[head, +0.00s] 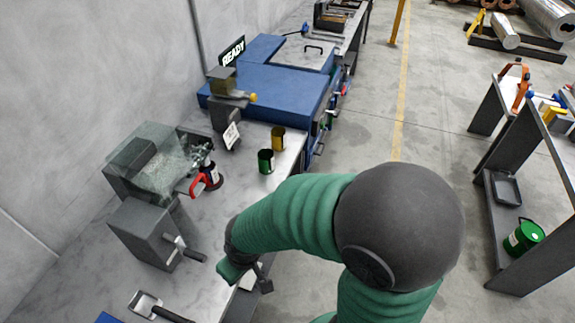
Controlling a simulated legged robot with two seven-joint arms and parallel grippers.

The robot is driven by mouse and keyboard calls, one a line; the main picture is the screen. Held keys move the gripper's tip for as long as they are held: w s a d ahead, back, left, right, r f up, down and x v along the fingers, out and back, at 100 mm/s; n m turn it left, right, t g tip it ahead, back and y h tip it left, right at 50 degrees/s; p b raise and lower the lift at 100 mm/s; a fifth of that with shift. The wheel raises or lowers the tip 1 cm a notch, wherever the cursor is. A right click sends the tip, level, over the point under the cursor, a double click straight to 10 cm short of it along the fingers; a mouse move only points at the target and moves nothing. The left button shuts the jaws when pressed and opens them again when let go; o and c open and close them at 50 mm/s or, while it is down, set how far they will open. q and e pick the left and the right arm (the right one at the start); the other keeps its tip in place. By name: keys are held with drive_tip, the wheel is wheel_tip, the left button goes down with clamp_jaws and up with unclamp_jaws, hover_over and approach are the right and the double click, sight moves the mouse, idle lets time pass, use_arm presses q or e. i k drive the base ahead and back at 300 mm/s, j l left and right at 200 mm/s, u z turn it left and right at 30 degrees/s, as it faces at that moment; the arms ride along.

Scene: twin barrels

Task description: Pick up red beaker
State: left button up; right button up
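The red beaker (214,178) stands on the grey workbench (235,185), close to the right side of a clear-covered machine. A bright red curved part (196,185) is just left of it, and I cannot tell whether it belongs to the beaker. A green beaker (266,161) and a yellow beaker (278,139) stand to its right and farther back. My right gripper (247,277) is at the end of the green arm, near the bench's front edge, nearer to me than the red beaker and apart from it. Its fingers are partly hidden by the wrist. My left gripper is not in view.
The clear-covered machine (160,165) and a grey block with a handle (148,232) stand left of the beaker. A dark device (228,105) and a blue machine (275,88) are behind. A shelf (500,215) with a green can (523,237) stands right, across open floor.

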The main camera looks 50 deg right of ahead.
sight(213, 178)
drive_tip(key=z, duration=0.9)
drive_tip(key=j+u, duration=0.1)
drive_tip(key=u, duration=0.35)
drive_tip(key=k+j+u, duration=0.1)
drive_tip(key=u, duration=0.3)
drive_tip(key=j+u, duration=0.1)
drive_tip(key=u, duration=0.35)
drive_tip(key=j+u, duration=0.1)
drive_tip(key=u, duration=0.3)
drive_tip(key=j+u, duration=0.1)
drive_tip(key=u, duration=0.35)
drive_tip(key=z, duration=2.3)
drive_tip(key=i+l, duration=0.15)
drive_tip(key=i+l+u, duration=0.35)
drive_tip(key=l+u, duration=0.15)
drive_tip(key=i+l+u, duration=0.25)
drive_tip(key=l+u, duration=0.25)
drive_tip(key=l, duration=0.15)
drive_tip(key=u, duration=0.65)
